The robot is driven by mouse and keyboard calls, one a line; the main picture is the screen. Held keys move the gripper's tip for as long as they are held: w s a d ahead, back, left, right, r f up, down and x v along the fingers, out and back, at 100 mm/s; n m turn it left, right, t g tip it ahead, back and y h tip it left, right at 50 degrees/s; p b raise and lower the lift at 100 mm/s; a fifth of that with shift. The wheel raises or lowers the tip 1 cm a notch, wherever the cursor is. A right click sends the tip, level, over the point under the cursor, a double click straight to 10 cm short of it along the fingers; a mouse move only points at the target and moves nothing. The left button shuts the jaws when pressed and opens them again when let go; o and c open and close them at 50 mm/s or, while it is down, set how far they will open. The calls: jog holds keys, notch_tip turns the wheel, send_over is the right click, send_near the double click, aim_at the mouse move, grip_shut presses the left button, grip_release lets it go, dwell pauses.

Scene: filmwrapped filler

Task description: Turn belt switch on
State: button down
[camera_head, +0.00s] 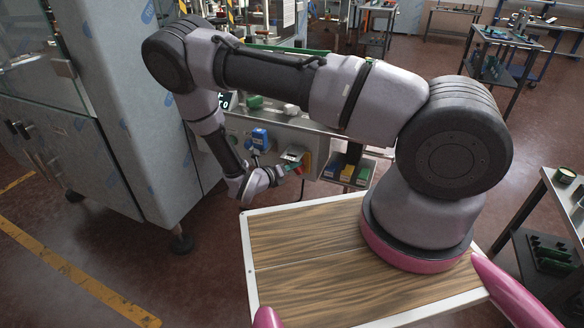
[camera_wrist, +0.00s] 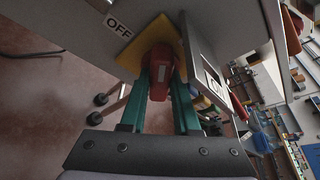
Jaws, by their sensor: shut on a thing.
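The belt switch has a red knob (camera_wrist: 160,82) on a yellow plate (camera_wrist: 131,62), seen close up in the wrist view. I cannot tell which label the knob is turned to. In the head view my gripper (camera_head: 288,169) reaches the front of the grey machine, and the switch there is small and mostly hidden.
A blue socket-like fitting (camera_head: 260,139) is on the machine front, left of my gripper. Coloured bins (camera_head: 350,171) stand to its right. A large grey cabinet (camera_head: 135,100) stands close on the left. Red-brown floor is open at the lower left.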

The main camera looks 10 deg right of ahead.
jog(key=shift+s+d+m+t+y, duration=0.1)
jog(key=shift+m+t+y, duration=0.3)
jog(key=shift+m+y, duration=0.7)
jog(key=shift+s+d+m+t+y, duration=0.1)
jog(key=shift+m+t+y, duration=0.4)
jog(key=shift+m, duration=1.1)
jog(key=c, duration=0.6)
grip_release()
jog(key=shift+c, duration=0.2)
jog(key=v, duration=1.1)
jog(key=shift+w+d+r, duration=0.1)
